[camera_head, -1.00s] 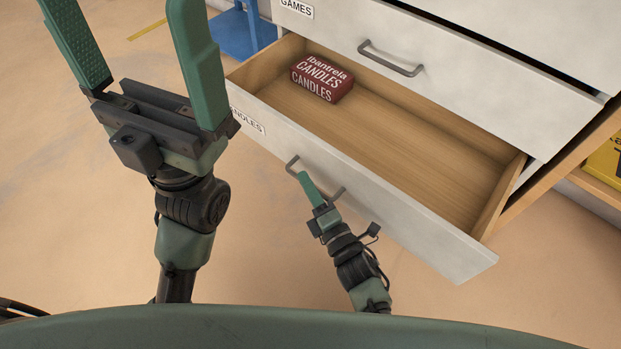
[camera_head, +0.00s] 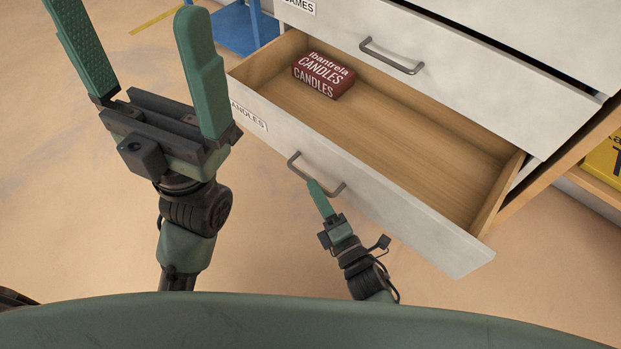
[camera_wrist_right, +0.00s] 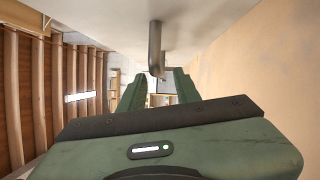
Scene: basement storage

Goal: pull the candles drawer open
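The candles drawer (camera_head: 400,215) stands well open, its wooden inside showing and its CANDLES label partly cut off behind my left gripper. A dark red candles box (camera_head: 323,75) lies inside near the left end. The drawer's grey handle (camera_head: 299,172) is on the front face. My right gripper (camera_head: 315,186) is just below the handle. In the right wrist view, its two green fingers (camera_wrist_right: 160,82) are apart with nothing clamped, and the handle (camera_wrist_right: 155,45) shows between and beyond them. My left gripper (camera_head: 125,12) is open and empty, left of the drawer.
A blue stand (camera_head: 238,30) is at the back. A yellow item (camera_head: 604,160) sits on a wooden shelf at right. Bare floor (camera_head: 90,220) lies at left.

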